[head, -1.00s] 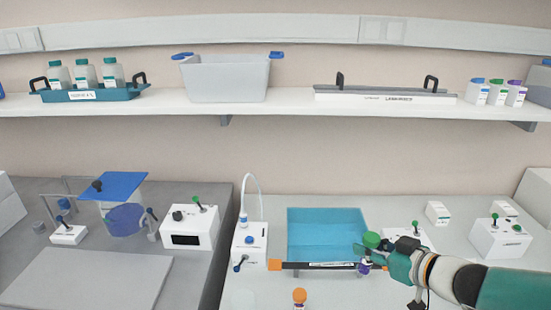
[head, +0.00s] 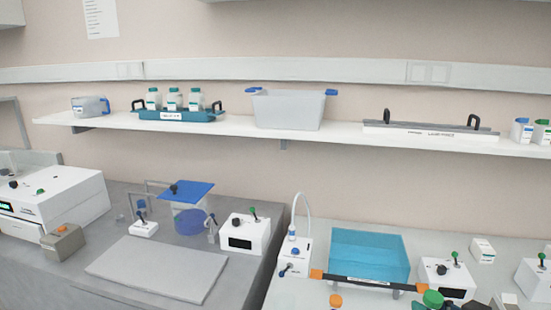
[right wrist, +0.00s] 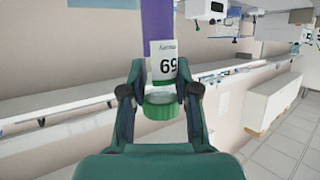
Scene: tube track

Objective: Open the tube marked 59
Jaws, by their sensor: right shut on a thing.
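My right gripper (right wrist: 160,92) is shut on a tube (right wrist: 158,28) with purple contents, a white label and a green cap (right wrist: 160,107). The label (right wrist: 166,62) looks like 69, though the first digit is hard to be sure of. The cap is on the tube, at the end nearest the palm. In the head view the green cap (head: 433,298) shows at the bottom edge, right of the blue tray; most of the gripper and tube is cut off or hidden. My left gripper is not in view.
A translucent blue tray (head: 368,254) stands on the right bench, with an orange-ended black bar (head: 370,281) along its front. An orange-capped tube (head: 336,300) is in front. White devices (head: 293,258) and (head: 447,278) stand beside the tray. A flat grey plate (head: 158,268) lies on the left bench.

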